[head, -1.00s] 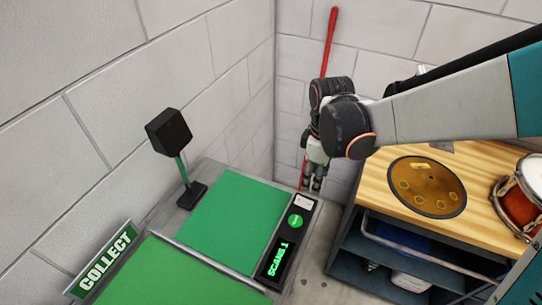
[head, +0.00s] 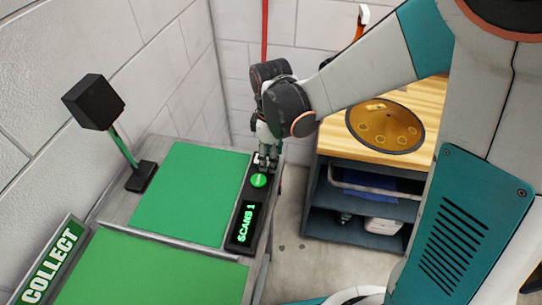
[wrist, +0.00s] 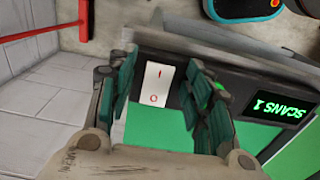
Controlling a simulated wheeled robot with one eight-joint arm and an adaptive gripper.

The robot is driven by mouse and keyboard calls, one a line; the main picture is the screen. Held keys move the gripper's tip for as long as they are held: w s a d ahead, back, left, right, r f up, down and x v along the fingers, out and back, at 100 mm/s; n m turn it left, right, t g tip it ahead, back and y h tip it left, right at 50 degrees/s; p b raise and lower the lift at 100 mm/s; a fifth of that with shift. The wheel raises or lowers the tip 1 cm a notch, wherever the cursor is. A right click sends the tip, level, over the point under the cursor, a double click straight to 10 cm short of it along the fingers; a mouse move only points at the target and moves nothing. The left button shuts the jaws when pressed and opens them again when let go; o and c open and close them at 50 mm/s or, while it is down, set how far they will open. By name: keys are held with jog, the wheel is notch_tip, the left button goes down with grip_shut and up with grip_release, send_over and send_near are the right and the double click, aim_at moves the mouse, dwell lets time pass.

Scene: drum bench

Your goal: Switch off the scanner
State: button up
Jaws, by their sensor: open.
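The scanner's dark control panel (head: 238,237) runs along the right edge of the green-topped counter. It has a lit display reading SCANS 1 (head: 246,222) and a round green button (head: 259,180). In the wrist view a white rocker switch (wrist: 152,84) with red I and O marks lies between my fingers; which side is pressed in is hard to tell. My gripper (head: 268,166) points down at the panel's far end, just beyond the green button, and largely hides the switch in the head view. In the wrist view its fingers (wrist: 163,105) are apart, with nothing held.
A black scanner head on a stand (head: 95,102) is at the left of the green pad (head: 185,190). A COLLECT sign (head: 52,262) stands at front left. Walls close in behind, with a red pole (head: 265,35). A wooden-topped bench (head: 335,140) holds a bronze drum (head: 385,127).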

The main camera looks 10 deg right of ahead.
jog(key=c, duration=1)
jog(key=shift+w+a+r+g+h, duration=0.1)
jog(key=shift+a+g+h, duration=0.2)
jog(key=shift+h, duration=0.5)
jog(key=shift+c, duration=0.2)
jog(key=shift+r+h, duration=0.1)
jog(key=shift+h, duration=0.5)
jog(key=o, duration=1)
jog(key=shift+o, duration=0.2)
